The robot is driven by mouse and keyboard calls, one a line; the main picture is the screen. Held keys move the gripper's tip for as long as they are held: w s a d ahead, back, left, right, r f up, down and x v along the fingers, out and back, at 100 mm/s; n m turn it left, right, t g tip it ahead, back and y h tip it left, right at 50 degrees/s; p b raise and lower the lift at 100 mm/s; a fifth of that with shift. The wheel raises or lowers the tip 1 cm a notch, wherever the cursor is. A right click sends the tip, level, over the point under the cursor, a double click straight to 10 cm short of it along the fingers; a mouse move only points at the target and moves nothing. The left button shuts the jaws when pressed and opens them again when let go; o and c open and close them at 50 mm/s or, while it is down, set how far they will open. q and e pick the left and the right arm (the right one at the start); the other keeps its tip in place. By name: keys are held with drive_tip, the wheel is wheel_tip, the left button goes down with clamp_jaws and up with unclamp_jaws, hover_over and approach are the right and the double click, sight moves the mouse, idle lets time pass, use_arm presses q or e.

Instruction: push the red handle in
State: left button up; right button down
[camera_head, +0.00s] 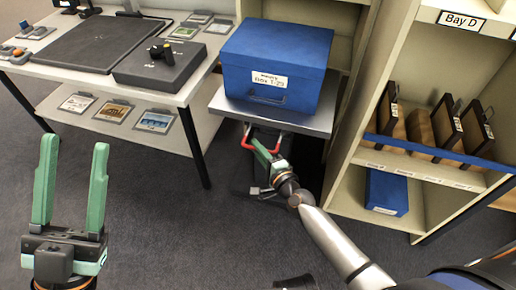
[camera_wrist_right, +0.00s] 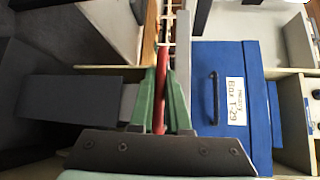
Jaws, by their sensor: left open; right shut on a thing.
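The red handle (camera_head: 245,137) shows under the front edge of a grey platform (camera_head: 305,122) in the head view. My right gripper (camera_head: 259,146) is at the handle, below the platform. In the right wrist view the red handle (camera_wrist_right: 160,92) runs between the green fingers of my right gripper (camera_wrist_right: 162,74), which is shut on it. The fingers partly hide the handle. My left gripper (camera_head: 73,145) is open and empty, at the lower left over the floor.
A blue archival box (camera_head: 277,60) stands on the platform. A work table (camera_head: 185,94) with a black mat and flat prints is to the left. A Bay D shelf (camera_head: 432,165) with upright folders and a smaller blue box (camera_head: 388,190) is to the right. The floor (camera_head: 160,230) in front is clear.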

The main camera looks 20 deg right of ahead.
idle(0.3)
drive_tip(key=shift+w+d+b, duration=0.5)
drive_tip(key=shift+w+d, duration=0.25)
drive_tip(key=shift+w, duration=0.35)
drive_tip(key=c, duration=0.9)
unclamp_jaws()
drive_tip(key=shift+p+v, duration=1.35)
drive_tip(key=shift+v, duration=4.95)
